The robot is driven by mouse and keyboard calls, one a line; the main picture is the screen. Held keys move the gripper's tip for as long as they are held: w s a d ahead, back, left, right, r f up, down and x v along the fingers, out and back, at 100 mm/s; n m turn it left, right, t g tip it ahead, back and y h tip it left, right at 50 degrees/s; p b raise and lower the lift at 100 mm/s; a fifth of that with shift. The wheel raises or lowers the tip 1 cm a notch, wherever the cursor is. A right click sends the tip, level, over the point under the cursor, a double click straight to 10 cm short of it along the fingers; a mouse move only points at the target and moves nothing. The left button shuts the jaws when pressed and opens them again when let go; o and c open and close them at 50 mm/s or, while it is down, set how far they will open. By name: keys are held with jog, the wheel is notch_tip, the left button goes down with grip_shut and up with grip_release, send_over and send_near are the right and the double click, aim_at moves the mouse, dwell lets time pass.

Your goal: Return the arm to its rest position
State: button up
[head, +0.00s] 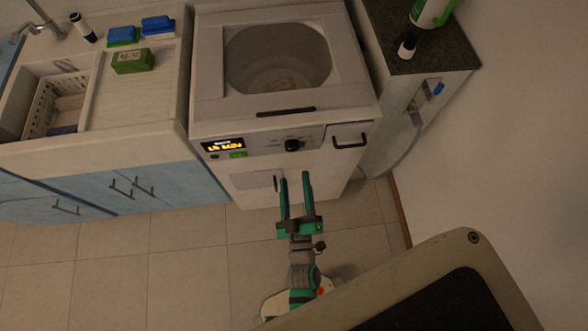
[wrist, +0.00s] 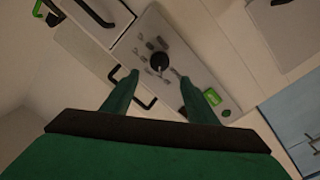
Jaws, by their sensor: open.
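My gripper (head: 295,180) is open and empty in the head view, with its two green fingers pointing at the front of the washing machine (head: 237,131). It is below the control panel in that picture. In the wrist view my gripper (wrist: 158,84) shows its fingers apart, with the panel's dark round knob (wrist: 159,62) seen between and beyond them. Nothing is between the fingers. The knob also shows in the head view (head: 292,145), right of a lit display (head: 223,145). I cannot tell the exact gap between fingers and machine.
A sink counter (head: 160,85) with blue cabinets (head: 130,192) stands left. A dark-topped cabinet (head: 440,55) stands right, holding a green and white bottle (head: 428,14). A drawer handle (head: 350,141) juts from the machine. Tiled floor (head: 190,265) is clear at lower left.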

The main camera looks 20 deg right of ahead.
jog(key=shift+s+a, duration=0.15)
jog(key=shift+s, duration=0.25)
jog(key=shift+a, duration=0.15)
jog(key=s+a+r+m+g+y, duration=0.2)
jog(key=s+a+r+y, duration=0.4)
jog(key=s+a, duration=0.6)
jog(key=shift+s+a+r+m, duration=0.3)
jog(key=shift+s+r+m, duration=0.55)
jog(key=shift+s, duration=0.35)
jog(key=shift+s, duration=0.15)
jog(key=shift+w, duration=0.2)
